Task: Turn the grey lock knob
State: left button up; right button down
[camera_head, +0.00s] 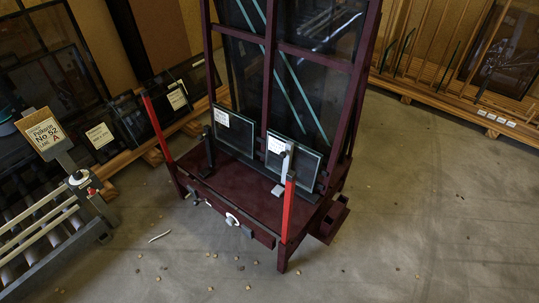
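The dark red tilting frame (357,80) stands upright in the middle of the head view, on a low base with a flat deck (240,190). A small round pale grey knob (231,219) sits on the front beam of this base. It looks like the lock knob, but its turn position is too small to read. A small dark fitting with a pale end (195,200) is on the same beam, left of the knob. Neither of my grippers shows in this view, and nothing touches the knob.
Red posts (288,207) stand at the deck's front corners. Two labelled glass panes (292,160) lean on the frame. A roller conveyor (40,235) is at left, glass racks (470,105) behind. The floor (420,220) is open at right; small bits litter the front.

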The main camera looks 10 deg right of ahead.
aim_at(231, 221)
jog(key=i+j, duration=0.1)
jog(key=j, duration=0.3)
jog(key=i+j+z, duration=0.15)
jog(key=j, duration=0.25)
jog(key=i+j, duration=0.1)
jog(key=j, duration=0.3)
jog(key=i+j+z, duration=0.1)
jog(key=j, duration=0.3)
